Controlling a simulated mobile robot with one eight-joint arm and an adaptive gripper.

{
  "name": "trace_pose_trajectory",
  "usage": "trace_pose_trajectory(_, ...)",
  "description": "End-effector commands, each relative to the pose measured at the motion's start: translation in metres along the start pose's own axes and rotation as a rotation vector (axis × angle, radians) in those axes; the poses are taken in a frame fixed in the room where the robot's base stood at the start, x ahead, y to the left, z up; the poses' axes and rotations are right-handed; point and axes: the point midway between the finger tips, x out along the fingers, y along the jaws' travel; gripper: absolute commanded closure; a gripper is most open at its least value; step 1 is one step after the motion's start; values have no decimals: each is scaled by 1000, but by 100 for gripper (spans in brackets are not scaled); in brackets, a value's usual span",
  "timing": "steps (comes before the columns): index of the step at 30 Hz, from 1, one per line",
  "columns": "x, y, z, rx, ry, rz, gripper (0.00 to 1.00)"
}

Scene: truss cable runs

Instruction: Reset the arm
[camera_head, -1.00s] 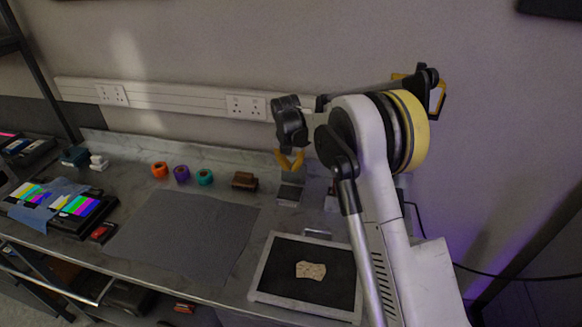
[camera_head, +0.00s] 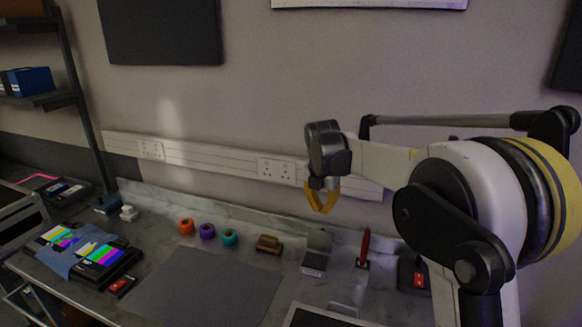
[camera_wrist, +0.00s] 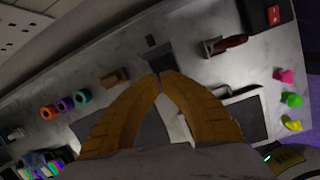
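My arm is raised over the right part of the bench, bent at a large white and yellow joint at the right of the head view. My gripper (camera_head: 322,210) hangs down in front of the wall, above the back of the bench. In the wrist view its two orange fingers (camera_wrist: 161,74) converge and their tips meet, with nothing seen between them. The tips appear over a small dark block with a light base (camera_head: 315,262), well clear of it. The gripper holds nothing.
The bench has a grey mat (camera_head: 205,288), orange (camera_head: 186,226), purple (camera_head: 207,231) and teal (camera_head: 230,237) rolls, a brown block (camera_head: 268,244) and a red-handled tool (camera_head: 364,247). A dark-centred tray (camera_head: 310,316) is at the front. Sockets (camera_head: 276,170) line the wall behind.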

Motion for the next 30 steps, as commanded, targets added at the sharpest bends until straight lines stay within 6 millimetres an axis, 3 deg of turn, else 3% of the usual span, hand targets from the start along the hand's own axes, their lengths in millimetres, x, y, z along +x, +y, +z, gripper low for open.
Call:
trace_pose_trajectory(6, -52, -56, -38, 517, -29, 74, 100)
trace_pose_trajectory(15, -89, -137, -113, 1263, -7, 202, 100)
trace_pose_trajectory(20, -88, -180, -160, 1656, 40, 277, 100)
trace_pose_trajectory(24, -77, -214, -201, 1993, 103, 342, 100)
trace_pose_trajectory(30, -55, -246, -244, 2351, 199, 407, 100)
